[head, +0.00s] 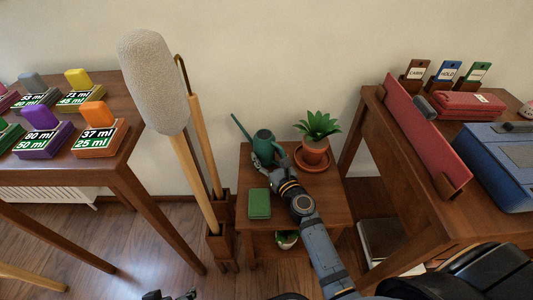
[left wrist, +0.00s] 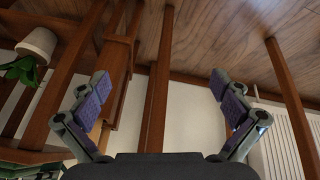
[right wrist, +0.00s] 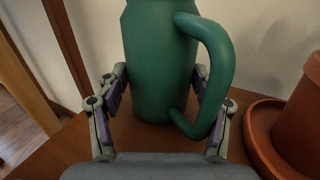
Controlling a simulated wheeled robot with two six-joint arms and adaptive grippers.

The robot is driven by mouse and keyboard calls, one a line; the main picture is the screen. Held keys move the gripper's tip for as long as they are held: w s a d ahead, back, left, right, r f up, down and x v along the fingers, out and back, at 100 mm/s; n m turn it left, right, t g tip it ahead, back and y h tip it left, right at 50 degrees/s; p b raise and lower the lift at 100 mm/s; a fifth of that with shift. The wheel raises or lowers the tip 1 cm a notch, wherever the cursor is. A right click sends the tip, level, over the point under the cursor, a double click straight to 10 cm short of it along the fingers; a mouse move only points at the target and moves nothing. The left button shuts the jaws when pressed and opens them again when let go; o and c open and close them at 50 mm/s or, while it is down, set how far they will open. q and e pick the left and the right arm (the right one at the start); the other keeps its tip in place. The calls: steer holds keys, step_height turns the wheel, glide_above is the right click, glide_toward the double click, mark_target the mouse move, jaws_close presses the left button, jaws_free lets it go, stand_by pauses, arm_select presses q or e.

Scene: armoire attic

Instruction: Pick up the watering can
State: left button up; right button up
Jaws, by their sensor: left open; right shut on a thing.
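The green watering can (head: 263,146) stands on the small wooden side table (head: 305,208) in the head view, its long spout pointing up and left. In the right wrist view the can (right wrist: 160,68) fills the middle, with its loop handle on the right. My right gripper (head: 273,160) reaches it from the front. In the right wrist view its purple-padded fingers (right wrist: 160,92) lie on both sides of the can's body, shut on it. The can looks upright, with its base at the table top. My left gripper (left wrist: 160,95) is open and empty, away from the can.
A potted plant (head: 314,149) on a terracotta saucer stands right of the can. A green box (head: 259,204) lies at the table's front left. A duster (head: 155,82) stands in a wooden stand left of the table. Wooden desks flank both sides.

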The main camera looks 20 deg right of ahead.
mark_target(267, 139)
arm_select(q)
step_height(267, 139, up, 7)
steer(key=s+a+g+y+p, duration=0.1)
steer(key=a+g+p, duration=0.2)
steer(key=p, duration=0.4)
arm_select(e)
step_height(267, 139, up, 8)
steer(key=shift+r, duration=0.1)
steer(key=shift+r+p, duration=0.9)
arm_select(q)
step_height(267, 139, down, 8)
steer(key=a, duration=0.1)
steer(key=shift+a+f+g+y, duration=0.25)
steer(key=shift+g+y, duration=0.05)
